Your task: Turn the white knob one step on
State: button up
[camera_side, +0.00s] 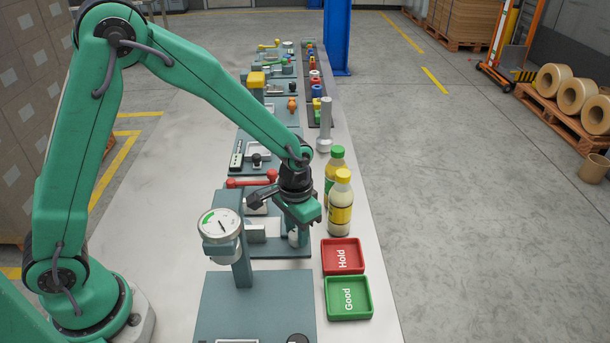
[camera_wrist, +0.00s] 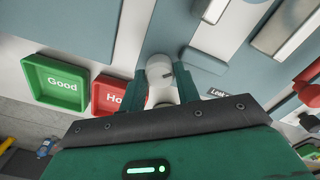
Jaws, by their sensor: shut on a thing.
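The white knob (camera_wrist: 161,67) shows in the wrist view as a pale round part with a small dark mark, between the two green fingers of my gripper (camera_wrist: 160,75). The fingers are shut on its sides. In the side view my gripper (camera_side: 297,222) points down over the teal station plate, and the knob (camera_side: 294,239) is mostly hidden below the fingers. The mark's exact setting is hard to read.
A red Hold tray (camera_side: 330,268) and a green Good tray (camera_side: 330,311) lie to the right. Two bottles (camera_side: 340,212) stand close beside my gripper. A gauge (camera_side: 220,225) on a post stands left, and a red handle (camera_side: 250,181) lies behind.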

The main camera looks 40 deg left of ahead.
jog(key=m, duration=0.4)
jog(key=shift+a+m, duration=0.15)
jog(key=shift+m, duration=2.15)
jog(key=o, duration=1)
jog(key=shift+w+r, duration=0.1)
jog(key=shift+r, duration=3.8)
